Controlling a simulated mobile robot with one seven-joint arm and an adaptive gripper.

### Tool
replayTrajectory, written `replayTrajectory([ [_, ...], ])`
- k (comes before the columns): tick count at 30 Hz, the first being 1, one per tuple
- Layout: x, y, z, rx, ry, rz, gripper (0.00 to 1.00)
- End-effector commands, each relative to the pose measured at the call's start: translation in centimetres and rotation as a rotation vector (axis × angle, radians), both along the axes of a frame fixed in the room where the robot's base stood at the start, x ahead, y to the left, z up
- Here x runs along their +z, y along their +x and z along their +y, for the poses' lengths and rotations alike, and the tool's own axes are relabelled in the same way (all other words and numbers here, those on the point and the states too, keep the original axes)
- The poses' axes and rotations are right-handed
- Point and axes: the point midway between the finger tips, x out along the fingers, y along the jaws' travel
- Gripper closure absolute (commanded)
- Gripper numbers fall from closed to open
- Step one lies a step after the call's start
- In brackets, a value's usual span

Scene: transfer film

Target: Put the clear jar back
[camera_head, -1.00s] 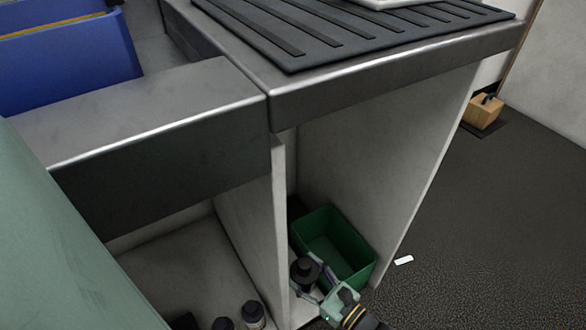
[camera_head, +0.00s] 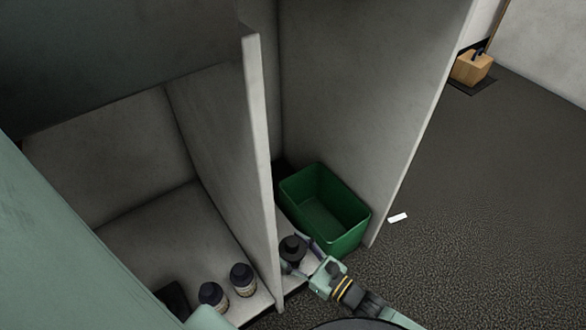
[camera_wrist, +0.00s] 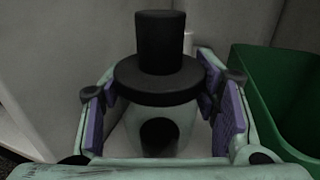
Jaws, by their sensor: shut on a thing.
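The clear jar (camera_wrist: 154,131) has a wide black lid with a tall black knob, and a dark round patch shows on its pale body. It is upright between the purple pads of my gripper (camera_wrist: 163,112), which is shut on it. In the head view the jar's black lid (camera_head: 292,246) shows at the front of the right compartment, just right of the white divider and in front of the green bin. My gripper (camera_head: 300,262) reaches it from the lower right. I cannot tell whether the jar's base touches the compartment floor.
The green bin (camera_head: 362,226) stands close behind and right of the jar, and also fills the right of the wrist view (camera_wrist: 262,100). The white divider (camera_head: 262,190) is close on the left. Dark-capped bottles (camera_head: 243,280) stand in the left compartment. Open carpet (camera_head: 450,230) lies to the right.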

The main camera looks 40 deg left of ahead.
Motion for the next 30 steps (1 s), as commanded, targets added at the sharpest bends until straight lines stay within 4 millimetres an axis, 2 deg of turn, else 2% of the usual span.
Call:
replayTrajectory([
  [8, -0.13, -0.03, 0.05, 0.002, 0.003, -0.001, 1.0],
  [9, -0.25, -0.02, 0.01, 0.001, 0.0, -0.001, 0.44],
  [18, -0.21, -0.01, 0.0, 0.0, 0.0, -0.001, 0.25],
  [30, -0.13, 0.0, -0.01, 0.0, 0.0, -0.001, 0.25],
])
